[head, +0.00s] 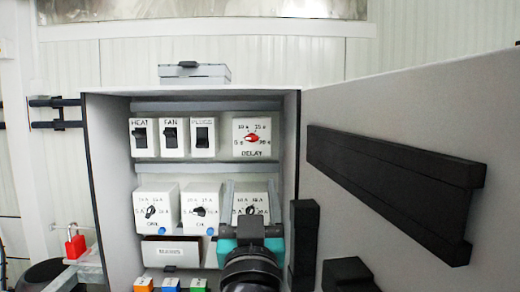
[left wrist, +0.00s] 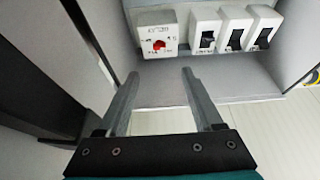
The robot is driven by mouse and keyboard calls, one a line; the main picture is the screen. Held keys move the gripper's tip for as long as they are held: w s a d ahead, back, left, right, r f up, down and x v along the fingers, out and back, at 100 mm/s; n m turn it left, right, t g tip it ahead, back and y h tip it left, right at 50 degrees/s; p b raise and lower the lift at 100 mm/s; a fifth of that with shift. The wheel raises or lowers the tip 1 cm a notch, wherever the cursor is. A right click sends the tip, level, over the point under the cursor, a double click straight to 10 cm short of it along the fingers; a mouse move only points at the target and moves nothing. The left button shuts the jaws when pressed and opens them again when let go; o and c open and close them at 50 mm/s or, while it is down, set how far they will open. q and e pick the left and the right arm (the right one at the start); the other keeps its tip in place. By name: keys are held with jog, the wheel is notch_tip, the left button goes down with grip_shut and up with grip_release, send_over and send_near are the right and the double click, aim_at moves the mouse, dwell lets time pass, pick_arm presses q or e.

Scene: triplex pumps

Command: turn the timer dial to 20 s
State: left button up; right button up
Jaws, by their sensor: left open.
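The timer dial is a red knob (head: 251,138) on a white block marked DELAY, on the upper row of the open cabinet. Its face has second marks around the knob. The knob looks roughly level, but I cannot tell which mark it points at. In the left wrist view the red knob (left wrist: 159,45) appears upside down, just beyond the fingertips. My left gripper (head: 250,188) is open and empty, below the DELAY block and in front of the lower dial row. Its two fingers (left wrist: 160,73) are apart, touching nothing visible. My right gripper is not in view.
Rocker switches HEAT (head: 141,137), FAN (head: 173,137) and a third (head: 203,137) stand left of the dial. Below are ampere dials (head: 157,210), one partly hidden by my gripper. The open door (head: 400,110) with black bars closes off the right. A red padlock (head: 75,244) hangs left.

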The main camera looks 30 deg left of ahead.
pick_arm(q)
jog(key=b, duration=0.1)
send_near(252, 141)
jog(key=x, duration=0.6)
jog(key=shift+w+a+r, duration=0.1)
jog(key=shift+w+a, duration=0.05)
jog(key=shift+x, duration=0.95)
jog(key=shift+c, duration=0.2)
grip_shut()
